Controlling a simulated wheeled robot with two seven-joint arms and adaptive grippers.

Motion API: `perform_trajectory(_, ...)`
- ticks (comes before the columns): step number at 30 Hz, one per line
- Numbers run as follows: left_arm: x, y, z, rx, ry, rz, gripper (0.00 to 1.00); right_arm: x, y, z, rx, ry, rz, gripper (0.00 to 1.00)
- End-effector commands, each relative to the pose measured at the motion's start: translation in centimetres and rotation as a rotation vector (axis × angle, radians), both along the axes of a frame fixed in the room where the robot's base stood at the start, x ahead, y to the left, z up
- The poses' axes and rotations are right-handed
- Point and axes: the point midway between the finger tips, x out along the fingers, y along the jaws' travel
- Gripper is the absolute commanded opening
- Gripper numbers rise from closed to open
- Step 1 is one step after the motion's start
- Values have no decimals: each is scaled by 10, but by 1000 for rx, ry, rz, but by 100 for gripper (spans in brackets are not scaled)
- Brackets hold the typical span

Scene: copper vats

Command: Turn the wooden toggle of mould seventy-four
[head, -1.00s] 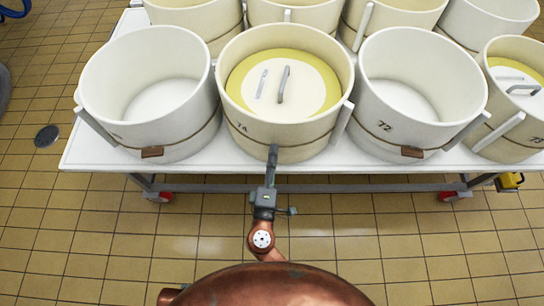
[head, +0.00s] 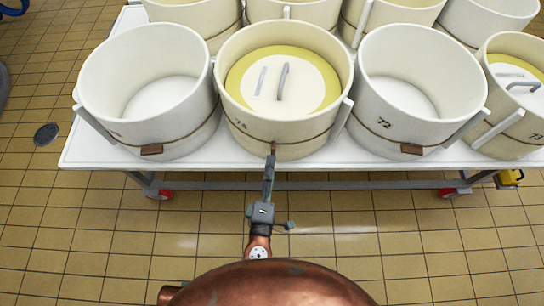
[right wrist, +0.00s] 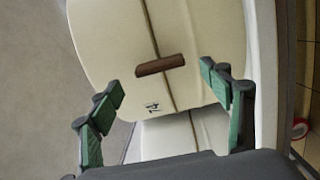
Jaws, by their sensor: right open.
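Mould seventy-four (head: 290,132) is a cream tub with a brown band and the number 74. A yellow-rimmed lid with a grey handle sits inside it. Its brown wooden toggle (head: 273,147) is a small upright sliver on the front in the head view. In the right wrist view the toggle (right wrist: 160,65) lies across the band, roughly at right angles to it. My right gripper (head: 269,161) is just in front of it, edge-on. In the right wrist view its green-padded fingers (right wrist: 163,80) are open, apart from the toggle on both sides. My left gripper is not in view.
A white table (head: 220,168) on red-wheeled legs carries several moulds. The tiled floor (head: 390,225) before it is clear.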

Motion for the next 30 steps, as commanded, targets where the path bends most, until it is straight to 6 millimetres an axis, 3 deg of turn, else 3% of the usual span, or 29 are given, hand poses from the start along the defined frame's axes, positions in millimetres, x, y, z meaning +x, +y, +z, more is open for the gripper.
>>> perform_trajectory(6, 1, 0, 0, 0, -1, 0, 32, -44, 6, -1, 1, 2, -1, 72)
perform_trajectory(12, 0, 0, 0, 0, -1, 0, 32, -65, 9, 0, 0, 1, -1, 72)
perform_trajectory(30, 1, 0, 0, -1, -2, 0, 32, -69, 10, 0, 1, 0, -1, 72)
